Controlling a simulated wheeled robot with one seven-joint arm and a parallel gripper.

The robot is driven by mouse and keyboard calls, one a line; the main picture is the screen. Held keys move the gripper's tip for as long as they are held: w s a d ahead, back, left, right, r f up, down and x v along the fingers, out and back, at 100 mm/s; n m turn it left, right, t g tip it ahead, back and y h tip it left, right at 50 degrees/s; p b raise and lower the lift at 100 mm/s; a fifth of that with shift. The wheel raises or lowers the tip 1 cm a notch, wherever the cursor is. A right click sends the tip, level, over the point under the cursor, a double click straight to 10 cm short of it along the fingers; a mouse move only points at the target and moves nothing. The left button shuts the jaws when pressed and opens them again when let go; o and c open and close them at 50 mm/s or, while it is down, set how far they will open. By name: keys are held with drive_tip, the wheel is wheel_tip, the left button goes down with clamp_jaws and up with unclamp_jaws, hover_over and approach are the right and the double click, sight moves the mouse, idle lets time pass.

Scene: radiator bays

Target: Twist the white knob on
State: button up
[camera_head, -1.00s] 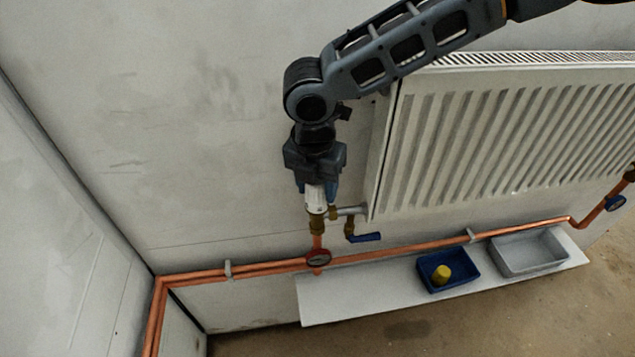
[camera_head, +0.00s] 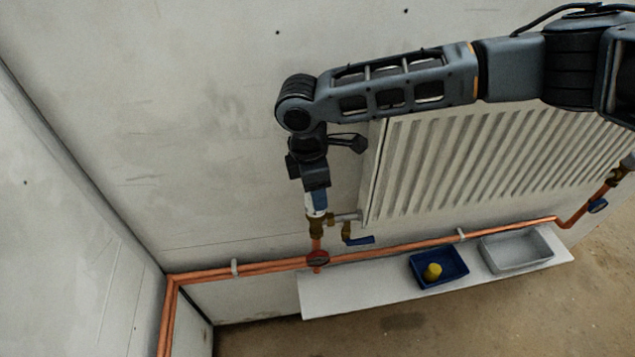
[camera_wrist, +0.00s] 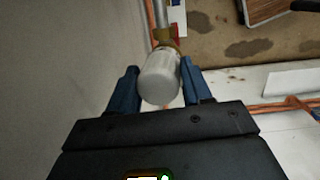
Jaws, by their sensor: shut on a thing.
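The white knob (camera_head: 316,204) sits upright on a brass valve (camera_head: 317,227) at the lower left corner of the radiator. My gripper (camera_head: 316,200) comes down on it from above and is shut on it. In the wrist view the white knob (camera_wrist: 160,78) lies between the two blue fingers of my gripper (camera_wrist: 155,88). The brass fitting shows beyond it. In the head view the fingers hide part of the knob.
The white radiator (camera_head: 480,165) is right of the valve. Copper pipes (camera_head: 390,250) run along the wall. A shelf (camera_head: 345,298) holds a blue tray (camera_head: 452,277) with a yellow piece and a grey tray (camera_head: 515,263).

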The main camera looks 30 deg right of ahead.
sight(310, 210)
drive_tip(key=f, duration=0.1)
drive_tip(key=s+f+m, duration=0.1)
drive_tip(key=shift+s+a+f+g, duration=0.1)
drive_tip(key=shift+f+g, duration=0.2)
drive_tip(key=shift+f, duration=0.1)
drive_tip(key=shift+o, duration=0.2)
drive_tip(key=shift+s, duration=0.15)
drive_tip(key=shift+a+f+t, duration=0.1)
drive_tip(key=shift+t, duration=0.4)
drive_tip(key=shift+c, duration=0.5)
drive_tip(key=o, duration=1.6)
drive_tip(key=shift+r+h, duration=0.3)
drive_tip(key=shift+r, duration=0.05)
drive_tip(key=shift+o, duration=0.2)
drive_tip(key=shift+w, duration=0.2)
